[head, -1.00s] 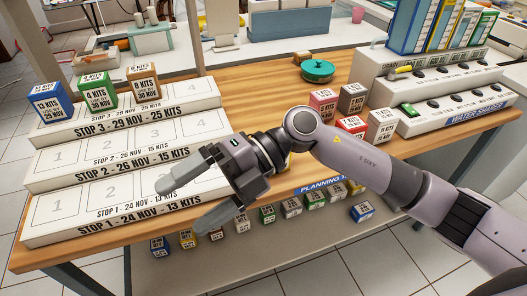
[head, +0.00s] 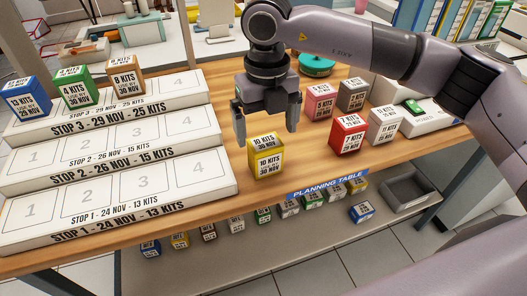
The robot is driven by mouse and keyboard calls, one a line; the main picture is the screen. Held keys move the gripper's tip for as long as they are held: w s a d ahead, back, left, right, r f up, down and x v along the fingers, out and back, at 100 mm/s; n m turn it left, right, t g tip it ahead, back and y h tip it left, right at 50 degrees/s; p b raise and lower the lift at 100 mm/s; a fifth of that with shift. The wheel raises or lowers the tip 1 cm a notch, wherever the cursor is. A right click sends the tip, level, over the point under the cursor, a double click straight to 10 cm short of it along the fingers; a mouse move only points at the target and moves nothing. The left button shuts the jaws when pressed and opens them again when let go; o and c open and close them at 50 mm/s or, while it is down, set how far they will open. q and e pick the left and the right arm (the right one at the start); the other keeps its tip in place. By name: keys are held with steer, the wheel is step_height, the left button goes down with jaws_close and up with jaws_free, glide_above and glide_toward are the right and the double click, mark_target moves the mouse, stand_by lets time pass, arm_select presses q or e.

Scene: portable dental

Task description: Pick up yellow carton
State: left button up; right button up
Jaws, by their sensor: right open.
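The yellow carton (head: 267,157), labelled 10 kits, 30 Nov, stands upright on the wooden table near its front edge, right of the stepped white boards. My right gripper (head: 266,128) points down just above and behind the carton in the picture. Its two fingers are spread apart, one to the upper left and one to the upper right of the carton, with nothing between them. I cannot tell whether the fingertips are level with the carton's top. My left gripper is not in view.
Red (head: 348,135), pink (head: 320,101), grey (head: 352,95) and white (head: 383,126) cartons stand to the right. Blue (head: 27,97), green (head: 83,88) and brown (head: 125,75) cartons sit on the top step (head: 150,108). Bare table lies around the yellow carton. Several small cartons are on the shelf below.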

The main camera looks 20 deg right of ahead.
mark_target(266, 142)
step_height(266, 142, down, 5)
steer(key=shift+a+f, duration=0.1)
steer(key=c, duration=1.1)
steer(key=shift+o, duration=0.2)
